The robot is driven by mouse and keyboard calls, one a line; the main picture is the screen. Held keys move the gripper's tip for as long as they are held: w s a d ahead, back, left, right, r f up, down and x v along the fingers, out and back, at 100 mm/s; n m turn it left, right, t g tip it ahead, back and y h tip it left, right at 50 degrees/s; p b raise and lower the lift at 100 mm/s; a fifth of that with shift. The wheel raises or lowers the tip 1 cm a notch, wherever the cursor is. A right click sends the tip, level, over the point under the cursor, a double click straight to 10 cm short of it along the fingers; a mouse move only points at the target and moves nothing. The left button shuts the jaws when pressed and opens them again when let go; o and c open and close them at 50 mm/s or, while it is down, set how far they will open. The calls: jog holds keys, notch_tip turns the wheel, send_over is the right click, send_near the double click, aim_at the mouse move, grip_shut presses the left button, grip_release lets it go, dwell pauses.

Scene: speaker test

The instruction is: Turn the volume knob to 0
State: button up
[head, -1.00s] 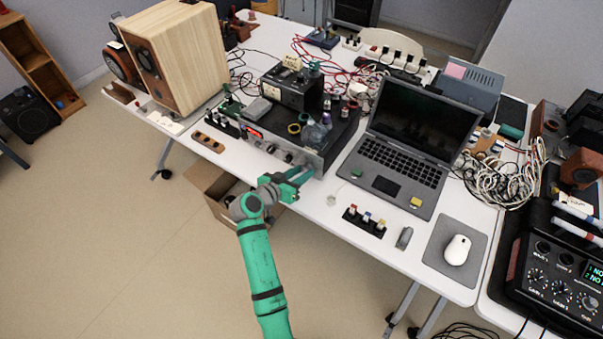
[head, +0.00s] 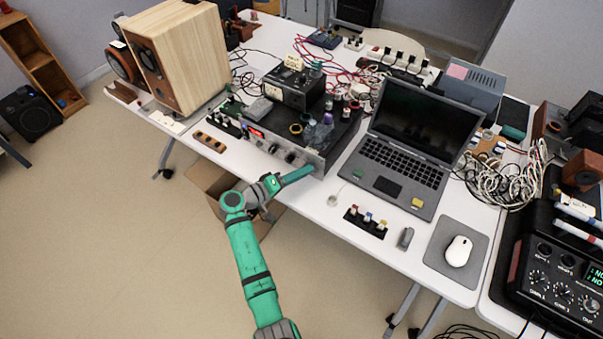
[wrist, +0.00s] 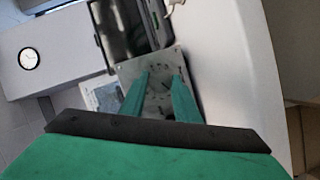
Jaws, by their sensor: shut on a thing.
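The grey amplifier (head: 263,143) sits at the table's front edge, with a red-lit display and several knobs on its front panel. My gripper (head: 311,168) reaches the right end of that panel from the front. In the wrist view its two green fingers (wrist: 160,78) point at the metal front panel (wrist: 150,65), one on each side of a small spot. They are shut on the volume knob there, which the fingers mostly hide. I cannot read the knob's setting. Two other dark knobs (head: 289,156) show to the left of the fingers.
A laptop (head: 400,160) stands close to the right of the amplifier, with a small switch block (head: 366,221) in front. A wooden speaker (head: 180,60) stands at the left. Bottles and jars stand on the amplifier. An open cardboard box (head: 205,185) is under the table.

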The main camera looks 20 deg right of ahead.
jog(key=shift+s+f+n+h, duration=0.15)
jog(key=shift+n+h, duration=0.25)
jog(key=shift+n, duration=0.3)
jog(key=shift+d, duration=0.1)
jog(key=o, duration=1.1)
jog(key=shift+c, duration=0.2)
jog(key=shift+a, duration=0.4)
jog(key=v, duration=1)
